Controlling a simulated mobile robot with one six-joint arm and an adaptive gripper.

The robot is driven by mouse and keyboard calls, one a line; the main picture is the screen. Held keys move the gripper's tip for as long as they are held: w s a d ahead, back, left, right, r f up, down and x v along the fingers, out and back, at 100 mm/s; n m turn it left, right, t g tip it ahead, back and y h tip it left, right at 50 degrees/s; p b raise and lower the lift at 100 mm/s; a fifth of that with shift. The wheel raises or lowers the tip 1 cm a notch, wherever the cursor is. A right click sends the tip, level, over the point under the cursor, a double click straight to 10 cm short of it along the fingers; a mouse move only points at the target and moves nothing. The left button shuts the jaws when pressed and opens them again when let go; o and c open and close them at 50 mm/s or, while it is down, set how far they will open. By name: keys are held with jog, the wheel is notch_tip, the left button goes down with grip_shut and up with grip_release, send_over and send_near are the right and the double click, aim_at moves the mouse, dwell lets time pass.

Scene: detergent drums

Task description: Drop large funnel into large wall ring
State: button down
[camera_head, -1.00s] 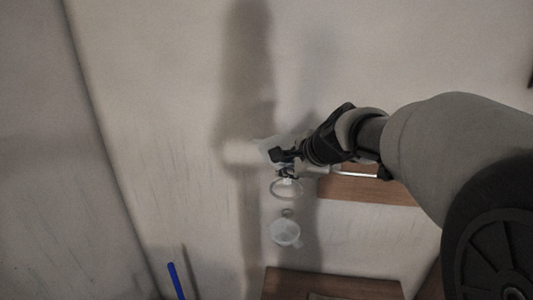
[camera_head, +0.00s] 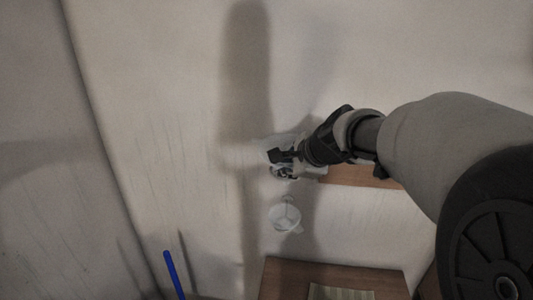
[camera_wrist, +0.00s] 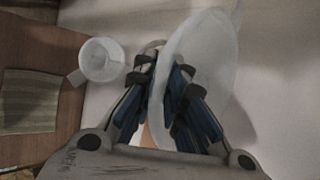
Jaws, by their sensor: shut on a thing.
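The large funnel is a wide, translucent white cone (camera_wrist: 205,50) in the wrist view. My gripper (camera_wrist: 165,75) is shut on its side, with one finger on each side of the wall. In the head view my gripper (camera_head: 278,156) is close to the wall, and the pale funnel (camera_head: 283,141) shows partly behind it. The large wall ring (camera_head: 285,174) is just below my fingers, mostly hidden. A piece of a pale ring (camera_wrist: 152,46) shows beyond the fingertips in the wrist view. I cannot tell whether the funnel touches the ring.
A smaller white funnel (camera_head: 285,214) hangs on the wall below; it also shows in the wrist view (camera_wrist: 101,60). A wooden shelf (camera_head: 362,176) is right of the ring. A wooden table (camera_head: 290,272) with a striped mat (camera_head: 342,292) is lower down. A blue rod (camera_head: 173,275) is lower left.

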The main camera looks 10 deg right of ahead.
jog(key=c, duration=1.5)
grip_release()
jog(key=shift+f, duration=0.15)
jog(key=shift+c, duration=0.2)
jog(key=shift+s, duration=0.1)
jog(key=v, duration=1.2)
jog(key=s+a+f+n+g+h+b, duration=0.1)
jog(key=s+f+n+g+b, duration=0.1)
jog(key=s+f+n+b, duration=0.5)
jog(key=s+a+f+n+g+h+b, duration=0.1)
jog(key=s+f+n+g+b, duration=0.1)
jog(key=s+f+n+b, duration=0.5)
jog(key=s+f+n, duration=0.5)
jog(key=s+f, duration=0.6)
jog(key=f, duration=0.4)
jog(key=shift+a+h+b, duration=0.3)
jog(key=shift+a+b, duration=0.05)
jog(key=shift+b, duration=0.05)
jog(key=shift+f, duration=0.1)
